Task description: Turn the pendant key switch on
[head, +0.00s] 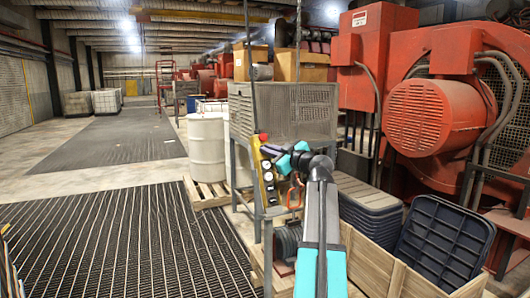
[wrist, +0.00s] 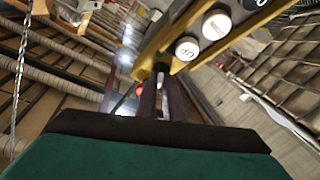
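The yellow pendant (head: 266,180) hangs from a cable in the head view, with a red button (head: 263,138) on top and round buttons on its face. In the wrist view, the pendant (wrist: 178,42) crosses the upper right, with white buttons, one marked UP (wrist: 188,48). A small dark part (wrist: 161,68) at its edge may be the key switch; its position is not readable. My gripper (head: 268,153) is at the pendant's upper part. In the wrist view its dark fingers (wrist: 161,80) reach that dark part, close together; their grip is unclear.
A metal mesh stand (head: 285,110) is behind the pendant. White drums (head: 207,145) on a pallet are to its left. A wooden crate (head: 398,278) with dark bins (head: 443,240) is at the right, below red machinery (head: 440,115). The grated floor (head: 110,245) at left is clear.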

